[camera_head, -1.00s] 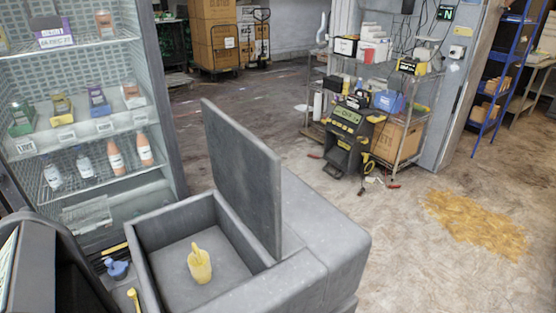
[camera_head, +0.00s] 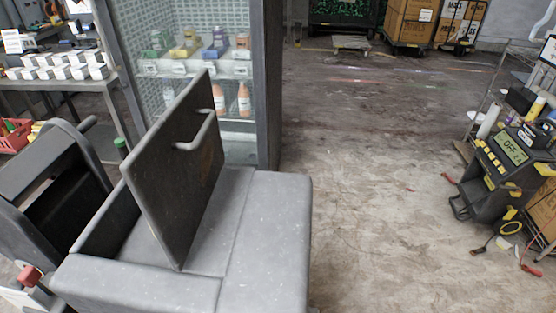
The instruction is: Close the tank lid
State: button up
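The grey tank lid (camera_head: 185,165) stands raised, upright and slightly tilted, on the grey tank. A bar handle (camera_head: 194,135) sits on its right-hand face. The tank (camera_head: 270,240) is a box with a broad flat top to the right of the lid. The tank's opening (camera_head: 112,225) lies to the left of the lid, and most of its inside is hidden. My gripper is not in view.
A dark unit (camera_head: 50,180) with a red knob stands close left of the tank. A glass-fronted display cabinet (camera_head: 268,80) is behind the lid. A white-box table (camera_head: 60,82) is at back left. A black-and-yellow device (camera_head: 500,165) stands right. The floor between is clear.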

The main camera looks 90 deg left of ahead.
aim_at(172, 175)
jog(key=i, duration=0.25)
jog(key=u, duration=3.7)
jog(key=i, duration=0.5)
jog(key=u, duration=0.05)
jog(key=k, duration=0.95)
jog(key=u, duration=0.6)
jog(key=i, duration=0.45)
jog(key=z, duration=0.2)
